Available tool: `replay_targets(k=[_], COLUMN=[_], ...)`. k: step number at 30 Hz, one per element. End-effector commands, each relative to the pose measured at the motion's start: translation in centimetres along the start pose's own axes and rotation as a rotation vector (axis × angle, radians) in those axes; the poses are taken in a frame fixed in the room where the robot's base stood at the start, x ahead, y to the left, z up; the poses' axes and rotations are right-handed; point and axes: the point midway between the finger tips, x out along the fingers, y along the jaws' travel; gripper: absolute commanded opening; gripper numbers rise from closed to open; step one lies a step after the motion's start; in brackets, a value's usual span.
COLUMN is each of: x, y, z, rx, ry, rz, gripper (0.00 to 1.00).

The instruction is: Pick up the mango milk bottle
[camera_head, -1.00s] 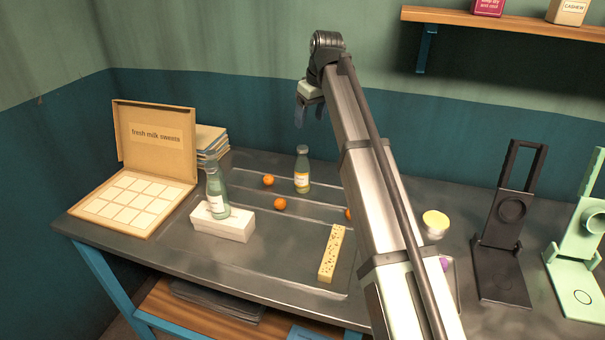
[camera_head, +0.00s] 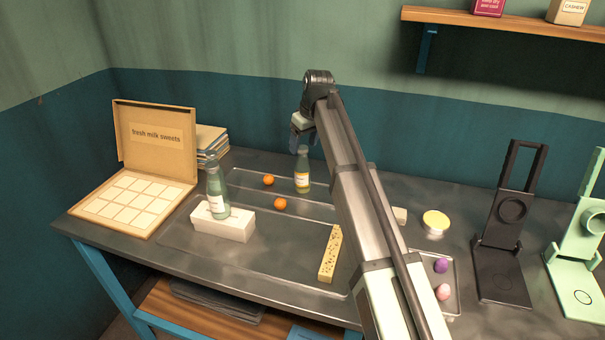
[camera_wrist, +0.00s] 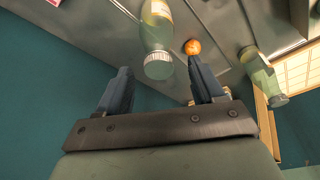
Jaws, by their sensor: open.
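A bottle with a greenish top, yellowish lower part and pale label (camera_head: 303,180) stands upright at the back of the table; its label is too small to read. In the wrist view this bottle (camera_wrist: 156,28) lies between the finger lines, cap toward me. A second green bottle with a white label (camera_head: 217,195) stands on a white block (camera_head: 222,224) at the left; it also shows at the right of the wrist view (camera_wrist: 261,72). My gripper (camera_head: 297,146) is open and empty, just above the back bottle's cap (camera_wrist: 158,64); no contact is visible.
Two oranges (camera_head: 280,203) (camera_head: 268,180) lie left of the back bottle. A speckled bar (camera_head: 331,254) lies in front. An open sweets box (camera_head: 130,206) is at the left. A tray with two egg-shaped items (camera_head: 453,290) and a dark stand (camera_head: 499,275) are at the right.

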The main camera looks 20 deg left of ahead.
Motion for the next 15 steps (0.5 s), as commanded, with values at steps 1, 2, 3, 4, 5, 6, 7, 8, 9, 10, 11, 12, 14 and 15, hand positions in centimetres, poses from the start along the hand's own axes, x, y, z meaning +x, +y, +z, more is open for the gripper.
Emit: replay_targets(k=[1,2,3,4,5,6,7,8,9,10,11,12,14,15], x=[0.8,1.2,1.7,2.1,2.5,2.9,3.1,3.3,3.4,3.4,3.4,3.4,3.4,3.4], y=[0.1,0.1,0.1,0.1,0.1,0.1,0.1,0.1,0.1,0.1,0.1,0.1,0.1,0.1], z=[0.0,0.0,0.0,0.0,0.0,0.0,0.0,0.0,0.0,0.0,-0.1,-0.1,-0.1,-0.1], rx=[0.0,0.0,0.0,0.0,0.0,0.0,0.0,0.0,0.0,0.0,0.0,0.0,0.0,0.0], ry=[-0.001,-0.001,-0.001,-0.001,-0.002,-0.001,-0.001,0.0,0.0,0.0,0.001,0.001,0.001,0.001], rz=[0.0,0.0,-0.001,-0.001,-0.001,0.0,0.0,0.0,0.0,0.0,0.001,0.001,0.001,0.0], gripper=[0.68,0.68,0.68,0.68,0.68,0.68,0.68,0.68,0.68,0.68,0.68,0.68,0.68,0.67])
